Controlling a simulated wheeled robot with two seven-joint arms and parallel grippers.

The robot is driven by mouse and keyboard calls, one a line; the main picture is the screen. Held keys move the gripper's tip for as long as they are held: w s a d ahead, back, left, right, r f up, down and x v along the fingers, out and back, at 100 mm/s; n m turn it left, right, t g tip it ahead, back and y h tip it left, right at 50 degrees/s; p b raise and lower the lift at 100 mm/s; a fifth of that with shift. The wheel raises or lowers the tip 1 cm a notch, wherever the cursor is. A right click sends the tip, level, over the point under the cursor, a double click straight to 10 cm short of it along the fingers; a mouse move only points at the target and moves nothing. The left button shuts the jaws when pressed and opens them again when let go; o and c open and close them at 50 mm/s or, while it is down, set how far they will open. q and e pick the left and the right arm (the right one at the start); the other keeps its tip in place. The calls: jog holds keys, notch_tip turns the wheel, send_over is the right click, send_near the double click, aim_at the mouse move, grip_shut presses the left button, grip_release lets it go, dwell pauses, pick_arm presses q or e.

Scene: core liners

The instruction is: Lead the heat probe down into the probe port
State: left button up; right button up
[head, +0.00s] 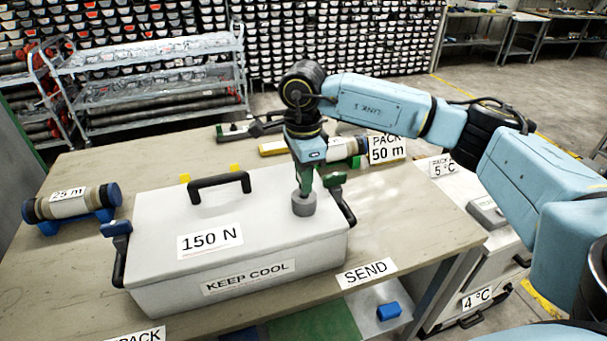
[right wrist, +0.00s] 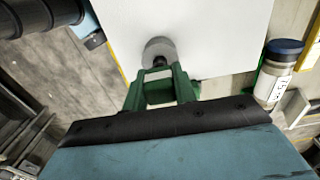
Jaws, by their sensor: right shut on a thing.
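The heat probe shows as a grey round head (head: 304,204) at the right part of the white cool box lid (head: 160,215). My right gripper (head: 304,187) points down over the lid, its green fingers shut on the probe just above that head. In the right wrist view the grey head (right wrist: 159,48) sits against the white lid beyond the green fingers (right wrist: 160,80). The probe's shaft and the probe port are hidden; I cannot tell how deep the probe is. My left gripper is not in view.
A core liner marked 25 m (head: 70,204) lies left; another (head: 330,149) lies behind the box. The wooden table (head: 410,225) is clear to the right.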

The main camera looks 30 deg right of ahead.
jog(key=o, duration=1.1)
jog(key=shift+c, duration=0.2)
notch_tip(320, 180, up, 14)
jog(key=shift+f, duration=0.25)
